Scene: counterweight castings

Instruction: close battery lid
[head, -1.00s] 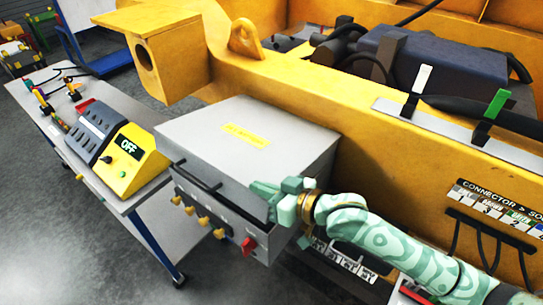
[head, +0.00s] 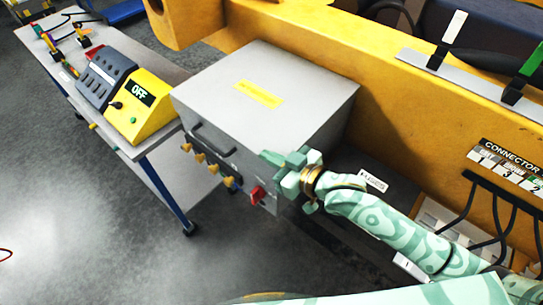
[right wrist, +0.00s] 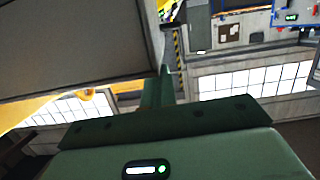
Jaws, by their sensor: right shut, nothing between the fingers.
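The grey battery box (head: 240,166) stands against the yellow machine body. Its flat lid (head: 290,92) carries a yellow label (head: 259,94) and lies over the box top; I see no clear gap under it. A dark handle (head: 212,138) is on the front. My right gripper (head: 275,167) is shut and empty at the box's front right corner, just below the lid edge; contact cannot be told. It hides part of that corner. In the right wrist view my gripper (right wrist: 158,92) points up past a large grey panel at upper left. My left gripper is not in view.
Yellow knobs (head: 199,158) and a red switch (head: 257,194) sit on the box front. A bench (head: 165,72) at left holds a yellow control unit (head: 147,112) reading OFF. The connector panel (head: 510,165) with black cables is at right. The floor in front is open.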

